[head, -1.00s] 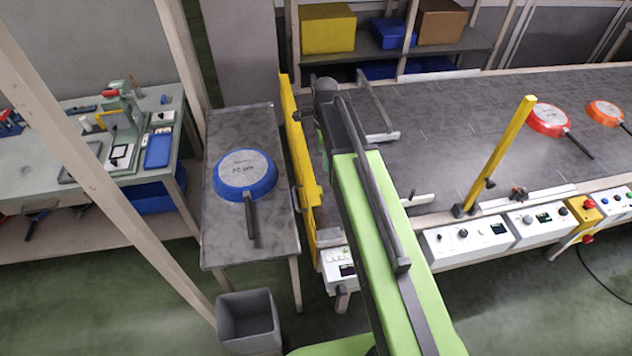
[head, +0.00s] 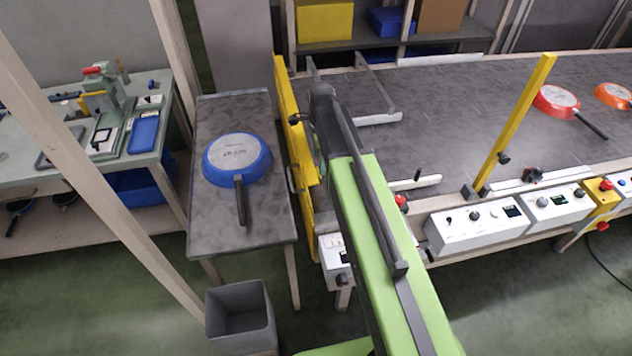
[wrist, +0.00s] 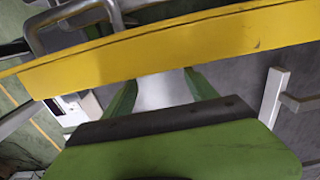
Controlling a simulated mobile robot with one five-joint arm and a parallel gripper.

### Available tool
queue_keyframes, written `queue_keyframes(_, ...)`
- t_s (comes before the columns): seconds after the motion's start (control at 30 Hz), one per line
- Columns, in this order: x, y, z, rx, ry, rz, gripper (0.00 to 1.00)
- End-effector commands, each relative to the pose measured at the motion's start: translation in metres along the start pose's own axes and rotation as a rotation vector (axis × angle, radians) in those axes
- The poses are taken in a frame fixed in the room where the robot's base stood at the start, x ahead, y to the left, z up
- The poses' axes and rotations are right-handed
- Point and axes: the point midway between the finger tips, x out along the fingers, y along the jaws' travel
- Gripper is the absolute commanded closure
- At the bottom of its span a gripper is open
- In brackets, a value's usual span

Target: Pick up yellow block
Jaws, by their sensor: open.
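No separate small yellow block is clearly seen. A long upright yellow board (head: 284,85) stands at the left end of the conveyor. In the wrist view a yellow board (wrist: 230,40) crosses the upper picture at a slant. My gripper (wrist: 160,84) is open, and its two green fingers reach to the lower edge of that board. Their tips seem partly hidden by it, and I cannot tell whether they touch it. Nothing shows held between them. In the head view my arm mostly hides my gripper beside the board. A yellow box (head: 325,22) sits on the back shelf.
A blue pan (head: 237,158) lies on the side table (head: 215,235) left of the board. A yellow post (head: 515,120), a red pan (head: 556,102) and an orange pan (head: 614,96) are to the right. A grey bin (head: 240,315) stands on the floor.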

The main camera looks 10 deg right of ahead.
Motion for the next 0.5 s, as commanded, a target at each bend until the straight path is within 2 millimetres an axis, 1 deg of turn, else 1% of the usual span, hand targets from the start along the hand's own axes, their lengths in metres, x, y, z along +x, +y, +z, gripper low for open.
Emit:
queue_keyframes(0.07,0.000,0.000,0.000,0.000,0.000,0.000,0.34)
queue_keyframes(0.13,0.007,-0.002,0.001,0.000,0.000,0.000,0.34)
queue_keyframes(0.3,0.037,-0.007,0.005,0.000,0.000,0.000,0.34)
queue_keyframes(0.4,0.051,-0.006,0.005,0.001,0.000,0.000,0.34)
queue_keyframes(0.5,0.053,-0.006,0.005,0.001,0.001,0.000,0.34)
